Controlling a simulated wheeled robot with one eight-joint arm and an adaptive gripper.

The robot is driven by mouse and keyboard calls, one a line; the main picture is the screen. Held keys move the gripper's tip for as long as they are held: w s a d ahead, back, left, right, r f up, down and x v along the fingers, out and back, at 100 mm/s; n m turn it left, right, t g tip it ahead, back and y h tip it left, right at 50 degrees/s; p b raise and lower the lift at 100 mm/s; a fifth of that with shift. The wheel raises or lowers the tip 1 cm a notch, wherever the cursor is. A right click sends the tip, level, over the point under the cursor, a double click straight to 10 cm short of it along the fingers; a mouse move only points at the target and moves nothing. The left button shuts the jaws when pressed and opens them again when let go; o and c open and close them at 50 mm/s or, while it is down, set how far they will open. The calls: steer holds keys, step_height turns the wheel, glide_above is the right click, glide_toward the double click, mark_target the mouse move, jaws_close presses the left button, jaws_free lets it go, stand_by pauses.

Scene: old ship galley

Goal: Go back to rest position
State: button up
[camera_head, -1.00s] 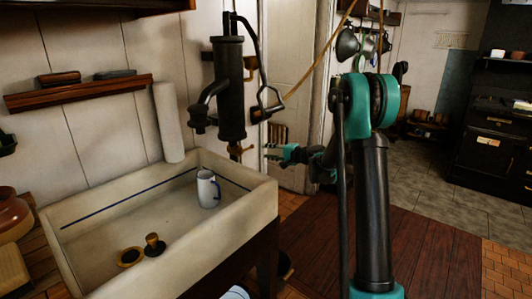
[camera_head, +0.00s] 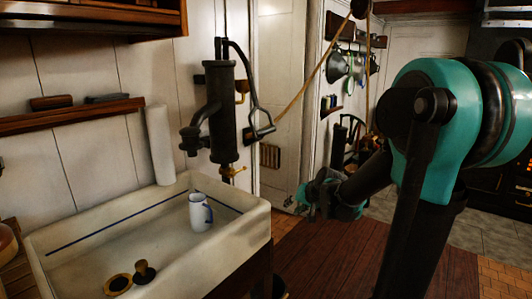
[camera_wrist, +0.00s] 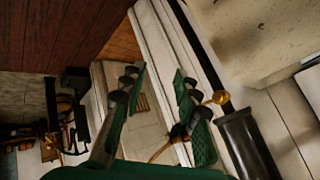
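My gripper (camera_head: 322,196) hangs in the air right of the sink and in front of the pale door in the head view. In the wrist view my gripper (camera_wrist: 160,74) shows two green fingers apart, with nothing between them. It is open and empty. My arm, black and teal, fills the right side of the head view, with a bent joint near the camera. No object touches the fingers.
A stone sink (camera_head: 240,240) holds a white mug (camera_head: 200,212), upright, and a plug (camera_head: 143,272) beside the drain ring (camera_head: 117,285). A black hand pump (camera_head: 221,110) stands behind it. Wooden floor (camera_head: 325,255) lies open under the gripper.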

steer(key=s+d+f+n+h, duration=0.25)
steer(key=s+d+h, duration=0.25)
steer(key=s+d, duration=0.6)
steer(key=s+a+f+g, duration=0.1)
steer(key=s+f, duration=0.3)
steer(key=s, duration=0.2)
steer(key=s+a+f+g, duration=0.1)
steer(key=s+f+g, duration=0.1)
steer(key=s, duration=0.5)
steer(key=shift+s+f+y, duration=0.25)
steer(key=shift+f+y, duration=0.05)
steer(key=shift+f, duration=0.55)
